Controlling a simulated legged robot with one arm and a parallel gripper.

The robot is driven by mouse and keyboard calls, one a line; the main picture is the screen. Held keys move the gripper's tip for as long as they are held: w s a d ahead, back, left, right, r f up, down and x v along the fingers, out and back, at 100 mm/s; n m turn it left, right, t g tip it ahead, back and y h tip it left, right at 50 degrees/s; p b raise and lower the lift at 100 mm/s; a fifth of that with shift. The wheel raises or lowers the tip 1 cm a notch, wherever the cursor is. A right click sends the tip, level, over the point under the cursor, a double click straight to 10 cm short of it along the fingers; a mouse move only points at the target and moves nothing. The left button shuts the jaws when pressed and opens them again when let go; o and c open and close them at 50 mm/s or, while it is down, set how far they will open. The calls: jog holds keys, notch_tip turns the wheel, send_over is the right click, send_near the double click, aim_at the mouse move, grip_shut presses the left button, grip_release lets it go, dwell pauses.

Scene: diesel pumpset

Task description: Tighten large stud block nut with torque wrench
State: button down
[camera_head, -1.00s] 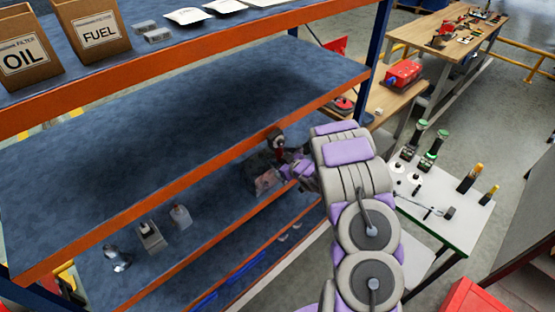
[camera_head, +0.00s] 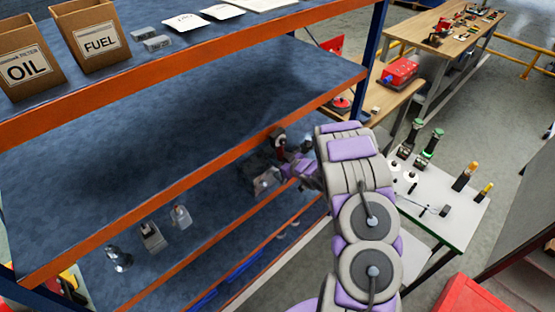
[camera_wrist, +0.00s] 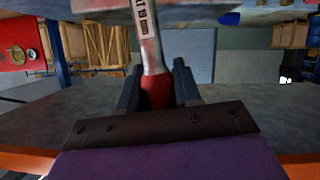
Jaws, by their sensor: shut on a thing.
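My gripper (camera_wrist: 157,92) is shut on a red-handled tool (camera_wrist: 149,48). In the wrist view its red grip sits between the two dark fingers, and a grey, labelled shaft runs up from it. I cannot tell if this is the torque wrench, as its far end is not clear. A broad grey shape (camera_wrist: 200,12) crosses the top of that view. In the head view my gripper (camera_head: 287,160) is at the lower shelf's front edge, partly hidden by my arm. I cannot pick out the large stud block nut.
Metal parts (camera_head: 152,238) stand on the lower shelf at left. Orange shelf beams (camera_head: 130,218) run beside my arm. A white table (camera_head: 455,222) with several tools is at right, with a red case (camera_head: 465,297) in front.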

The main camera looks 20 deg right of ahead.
jog(key=shift+s+d, duration=0.35)
jog(key=shift+s, duration=0.25)
jog(key=shift+s+d, duration=0.3)
jog(key=shift+s, duration=0.25)
jog(key=shift+s+d+b, duration=0.25)
jog(key=shift+s+b, duration=0.15)
jog(key=shift+s, duration=0.65)
jog(key=shift+a, duration=0.1)
